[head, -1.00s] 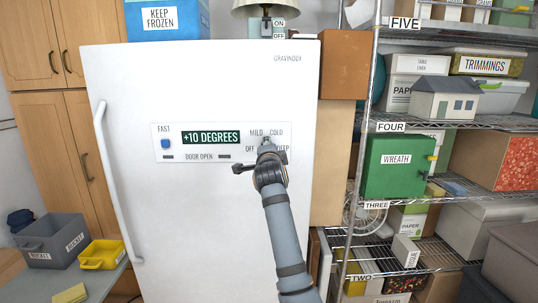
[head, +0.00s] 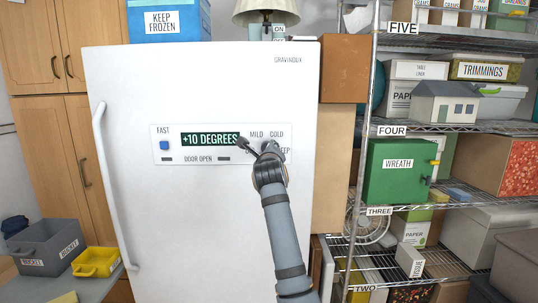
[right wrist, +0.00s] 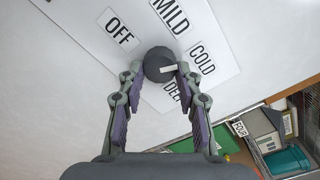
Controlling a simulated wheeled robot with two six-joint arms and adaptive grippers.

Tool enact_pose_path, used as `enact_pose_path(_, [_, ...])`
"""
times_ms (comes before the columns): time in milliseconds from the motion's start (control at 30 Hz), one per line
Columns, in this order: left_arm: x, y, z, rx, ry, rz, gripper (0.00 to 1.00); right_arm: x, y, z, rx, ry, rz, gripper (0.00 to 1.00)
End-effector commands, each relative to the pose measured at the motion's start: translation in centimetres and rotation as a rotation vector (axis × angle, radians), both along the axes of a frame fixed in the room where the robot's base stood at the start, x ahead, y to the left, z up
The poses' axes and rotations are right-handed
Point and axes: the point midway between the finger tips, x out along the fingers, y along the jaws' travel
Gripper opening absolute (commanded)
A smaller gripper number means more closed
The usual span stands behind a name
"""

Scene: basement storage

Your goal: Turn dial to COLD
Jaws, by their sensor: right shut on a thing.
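The white freezer (head: 210,230) has a control panel (head: 175,130) with a display reading +10 DEGREES. The round dark dial (right wrist: 158,62) shows in the right wrist view, among the OFF, MILD, COLD and DEEP labels. Its white pointer mark points right, roughly toward the COLD label (right wrist: 202,57). My right gripper (right wrist: 160,70) is shut on the dial, one fingertip on each side. In the head view my right gripper (head: 258,148) covers the dial and part of the lower labels. My left gripper is not in view.
A wire shelf rack (head: 365,120) with boxes stands to the right. A lamp (head: 266,14) and a blue KEEP FROZEN box (head: 168,20) sit on top of the freezer. Grey (head: 45,245) and yellow (head: 97,262) buckets are at the lower left.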

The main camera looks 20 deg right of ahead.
Motion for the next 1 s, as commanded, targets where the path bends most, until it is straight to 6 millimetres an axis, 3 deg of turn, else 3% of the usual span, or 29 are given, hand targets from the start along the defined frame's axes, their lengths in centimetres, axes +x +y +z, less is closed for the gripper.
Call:
enact_pose_path(367, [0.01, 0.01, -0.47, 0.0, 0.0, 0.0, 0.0, -0.08, 0.06, 0.64, 0.149, -0.059, 0.002, 0.03])
enact_pose_path(933, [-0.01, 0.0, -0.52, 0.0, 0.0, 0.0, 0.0, -0.11, 0.03, 0.77, 0.172, -0.067, 0.001, 0.03])
enact_pose_path(967, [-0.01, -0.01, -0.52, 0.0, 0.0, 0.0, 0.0, -0.11, 0.03, 0.77, 0.172, -0.066, 0.002, 0.38])
enact_pose_path(1000, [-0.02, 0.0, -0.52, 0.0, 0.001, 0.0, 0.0, -0.13, 0.03, 0.76, 0.172, -0.066, 0.002, 0.44])
